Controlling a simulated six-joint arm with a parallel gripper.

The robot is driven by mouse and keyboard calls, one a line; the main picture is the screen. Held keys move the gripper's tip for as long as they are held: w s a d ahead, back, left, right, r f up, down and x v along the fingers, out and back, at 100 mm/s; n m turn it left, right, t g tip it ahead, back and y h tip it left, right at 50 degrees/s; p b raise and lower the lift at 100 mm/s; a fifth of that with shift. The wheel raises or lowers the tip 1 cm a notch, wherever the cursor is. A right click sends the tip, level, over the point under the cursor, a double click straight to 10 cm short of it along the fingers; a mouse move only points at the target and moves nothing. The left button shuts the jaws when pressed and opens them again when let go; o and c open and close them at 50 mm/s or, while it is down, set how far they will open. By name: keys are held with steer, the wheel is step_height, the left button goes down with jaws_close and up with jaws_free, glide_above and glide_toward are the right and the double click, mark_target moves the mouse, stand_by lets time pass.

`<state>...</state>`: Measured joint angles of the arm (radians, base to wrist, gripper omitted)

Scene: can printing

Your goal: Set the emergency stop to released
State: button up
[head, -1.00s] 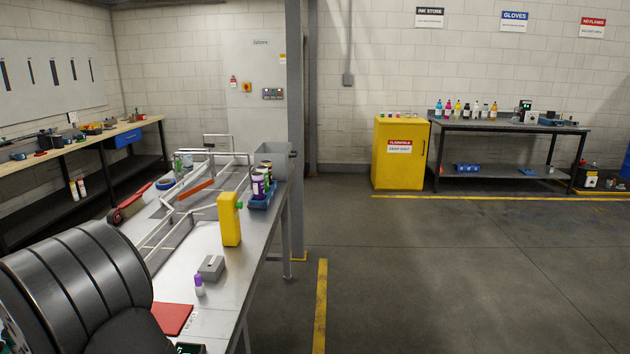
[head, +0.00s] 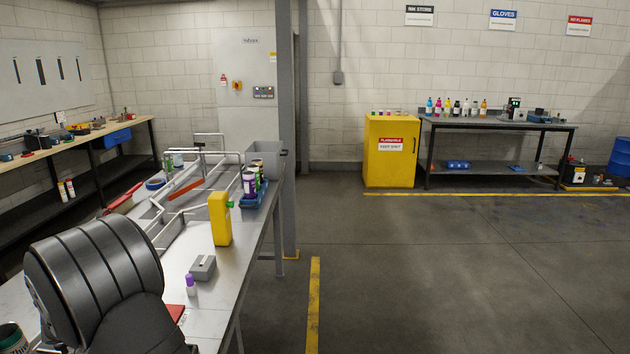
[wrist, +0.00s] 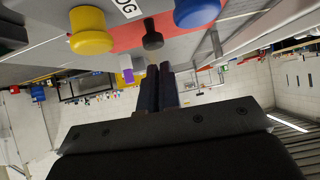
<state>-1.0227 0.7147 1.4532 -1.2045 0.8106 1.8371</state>
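My gripper (wrist: 158,88) shows in the wrist view with its two dark fingers close together and nothing visible between them. Beyond the fingers are a yellow round button (wrist: 90,30), a black knob (wrist: 152,36) and a blue round button (wrist: 196,10), near a label partly reading "OG". I cannot tell that any of these is the emergency stop. The fingertips look apart from them. In the head view, a small red and yellow switch (head: 237,85) is on the grey wall cabinet; its state is too small to tell. My gripper is hidden in the head view.
The metal bench (head: 205,300) holds a yellow jug (head: 220,220), a grey block (head: 203,267), a purple-capped bottle (head: 191,285) and a blue tray (head: 252,200) of cans. A red mat (head: 176,312) is partly covered by my arm. The floor to the right is clear.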

steer(key=o, duration=1.1)
steer(key=shift+s+r, duration=0.2)
steer(key=shift+r, duration=0.1)
steer(key=s+r+n+g, duration=0.5)
steer(key=s+r, duration=0.4)
steer(key=s, duration=0.5)
steer(key=s+r+n+g, duration=0.4)
steer(key=s+r+g, duration=0.3)
steer(key=s, duration=0.6)
steer(key=shift+t, duration=0.7)
steer(key=f, duration=1.6)
steer(key=shift+a+f, duration=0.1)
steer(key=shift+a, duration=0.15)
